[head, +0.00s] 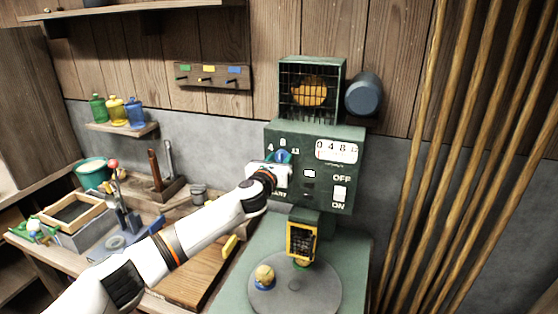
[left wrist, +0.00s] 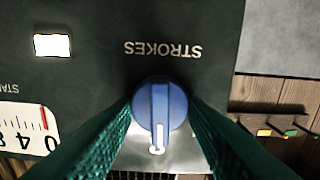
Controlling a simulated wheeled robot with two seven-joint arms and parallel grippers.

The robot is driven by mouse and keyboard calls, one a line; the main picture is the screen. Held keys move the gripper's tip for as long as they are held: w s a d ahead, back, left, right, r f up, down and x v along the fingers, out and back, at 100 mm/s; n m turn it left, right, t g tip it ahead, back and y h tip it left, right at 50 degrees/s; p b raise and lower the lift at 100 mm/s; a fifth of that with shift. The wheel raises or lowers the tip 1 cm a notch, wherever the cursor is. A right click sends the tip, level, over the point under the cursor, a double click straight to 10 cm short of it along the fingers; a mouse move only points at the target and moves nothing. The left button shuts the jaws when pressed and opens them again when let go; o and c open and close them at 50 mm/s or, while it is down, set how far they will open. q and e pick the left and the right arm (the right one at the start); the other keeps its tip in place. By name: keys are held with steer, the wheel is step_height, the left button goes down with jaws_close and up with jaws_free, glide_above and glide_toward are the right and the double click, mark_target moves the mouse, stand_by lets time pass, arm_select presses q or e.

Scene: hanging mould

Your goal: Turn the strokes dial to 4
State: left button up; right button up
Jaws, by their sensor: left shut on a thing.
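In the left wrist view, which is upside down, the round blue dial (left wrist: 160,105) sits between the fingertips, below the STROKES label (left wrist: 163,49). Its raised grip bar points down there, towards the 8 at the top of the dial in the head view. My right gripper is not in view.
A white gauge (head: 336,150) and an OFF/ON switch (head: 339,194) are right of the dial. A caged box (head: 311,92) stands above. A round turntable (head: 316,290) is below. Wooden poles (head: 450,130) stand at the right; a cluttered bench is at the left.

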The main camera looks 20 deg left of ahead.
arm_select(q)
steer(key=n, duration=0.5)
steer(key=shift+a+f+n+p, duration=0.1)
steer(key=shift+n+p, duration=0.2)
steer(key=shift+n, duration=0.1)
steer(key=n, duration=0.5)
steer(key=shift+n, duration=0.4)
steer(key=o, duration=0.9)
steer(key=shift+a, duration=0.1)
steer(key=shift+o, duration=0.2)
steer(key=s+b, duration=0.2)
steer(key=s, duration=1)
steer(key=shift+a, duration=0.2)
